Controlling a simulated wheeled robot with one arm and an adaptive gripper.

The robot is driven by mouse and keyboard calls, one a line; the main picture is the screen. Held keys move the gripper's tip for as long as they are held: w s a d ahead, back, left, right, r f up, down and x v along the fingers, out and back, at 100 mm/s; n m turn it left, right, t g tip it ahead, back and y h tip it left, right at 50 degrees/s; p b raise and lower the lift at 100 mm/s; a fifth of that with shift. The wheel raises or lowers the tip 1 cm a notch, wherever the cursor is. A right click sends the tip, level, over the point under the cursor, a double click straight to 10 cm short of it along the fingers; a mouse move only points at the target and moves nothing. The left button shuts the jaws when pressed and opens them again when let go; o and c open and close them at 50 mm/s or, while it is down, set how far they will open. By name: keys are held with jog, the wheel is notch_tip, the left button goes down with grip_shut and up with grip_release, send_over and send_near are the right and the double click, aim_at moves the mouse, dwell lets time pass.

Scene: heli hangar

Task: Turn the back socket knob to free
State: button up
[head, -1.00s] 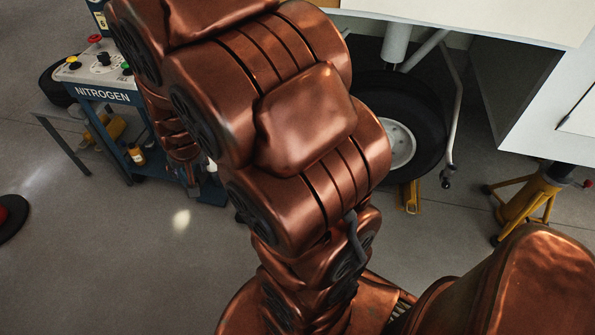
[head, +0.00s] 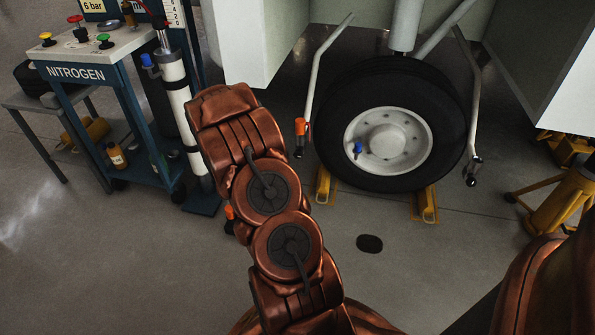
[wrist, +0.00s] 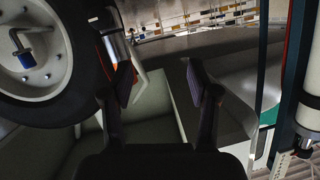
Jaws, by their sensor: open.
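I cannot make out for certain which part is the back socket knob. A strut left of the wheel (head: 388,125) carries an orange sleeve (head: 300,127) near its lower end. In the wrist view an orange piece (wrist: 106,62) shows partly behind the left finger. My gripper (wrist: 158,85) is open and empty, its two dark fingers wide apart between the wheel and a white cylinder. In the head view my arm hides the gripper.
The nitrogen cart (head: 92,72), with coloured knobs on top, stands at the left. A white cylinder (head: 178,95) with a blue fitting stands beside it. Yellow chocks (head: 427,205) flank the wheel, and a yellow stand (head: 560,200) is at the right.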

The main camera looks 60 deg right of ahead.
aim_at(298, 156)
jog(key=s+d+f+h+b, duration=0.3)
jog(key=s+d+f+b, duration=0.25)
jog(key=f, duration=0.25)
jog(key=b+x, duration=0.3)
jog(key=x, duration=0.2)
jog(key=shift+s+d, duration=0.1)
jog(key=shift+d, duration=0.25)
jog(key=shift+w+d+r, duration=0.15)
jog(key=shift+w+d, duration=0.25)
jog(key=shift+d, duration=0.2)
jog(key=shift+c, duration=0.4)
grip_shut()
